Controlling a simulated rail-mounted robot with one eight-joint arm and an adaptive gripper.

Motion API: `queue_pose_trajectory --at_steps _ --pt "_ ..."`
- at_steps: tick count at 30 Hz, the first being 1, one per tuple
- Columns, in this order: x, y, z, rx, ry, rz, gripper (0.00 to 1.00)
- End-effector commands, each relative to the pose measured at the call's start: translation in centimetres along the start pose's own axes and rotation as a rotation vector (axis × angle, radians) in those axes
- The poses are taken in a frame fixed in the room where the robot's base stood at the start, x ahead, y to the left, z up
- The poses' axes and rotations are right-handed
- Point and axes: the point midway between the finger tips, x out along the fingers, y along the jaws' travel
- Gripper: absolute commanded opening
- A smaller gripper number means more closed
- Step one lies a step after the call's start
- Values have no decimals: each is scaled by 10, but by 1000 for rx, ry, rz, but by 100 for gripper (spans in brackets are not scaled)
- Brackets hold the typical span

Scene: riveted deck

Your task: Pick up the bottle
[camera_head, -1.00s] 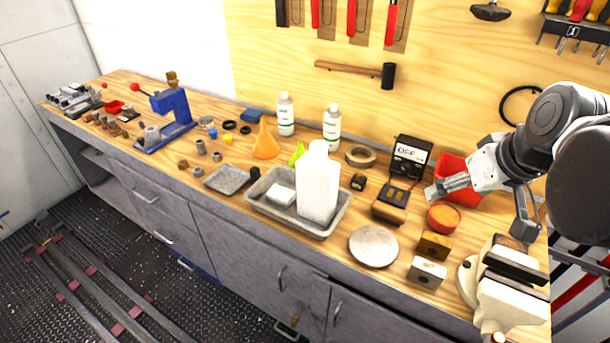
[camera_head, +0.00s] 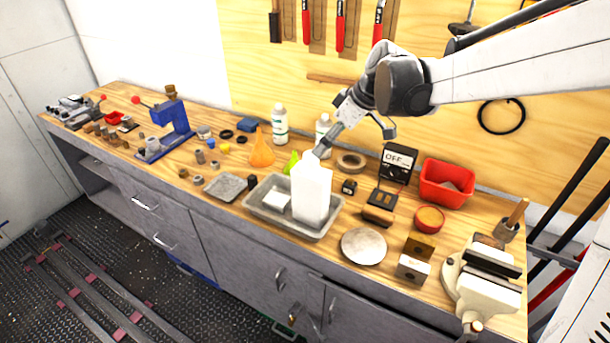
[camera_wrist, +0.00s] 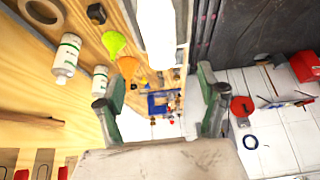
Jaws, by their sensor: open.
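A large plain white bottle (camera_head: 312,190) stands upright in a grey tray (camera_head: 262,222) on the workbench. My gripper (camera_head: 323,145) is just above and behind its top in the head view, pointing down and to the left. In the wrist view the white bottle (camera_wrist: 158,30) shows at the top, ahead of my gripper (camera_wrist: 160,108), whose two fingers are spread with nothing between them. Two smaller white bottles with green labels, a left one (camera_head: 280,124) and a right one (camera_head: 323,126), stand at the back of the bench; my gripper partly overlaps the right one in the head view.
A white block (camera_head: 277,200) lies in the tray beside the large bottle. An orange funnel (camera_head: 261,150), a tape roll (camera_head: 351,162) and a black meter (camera_head: 397,162) stand nearby. A round plate (camera_head: 364,246), a red bin (camera_head: 446,183) and a vise (camera_head: 482,278) are to the right.

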Motion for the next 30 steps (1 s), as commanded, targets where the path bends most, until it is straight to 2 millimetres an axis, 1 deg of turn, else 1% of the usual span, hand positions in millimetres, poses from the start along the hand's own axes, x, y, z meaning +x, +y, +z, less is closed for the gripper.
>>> queue_pose_trajectory --at_steps 2,9,12,15,20,23,30 --pt "9 1 -1 -3 0 -1 72" --pt "52 0 0 -2 0 0 72" --pt "67 0 0 -2 0 0 72" --pt "77 0 0 -1 0 0 72" --pt "84 0 0 0 0 0 72" --pt "92 -1 1 0 0 0 72" --pt "122 -2 4 -1 0 0 72"
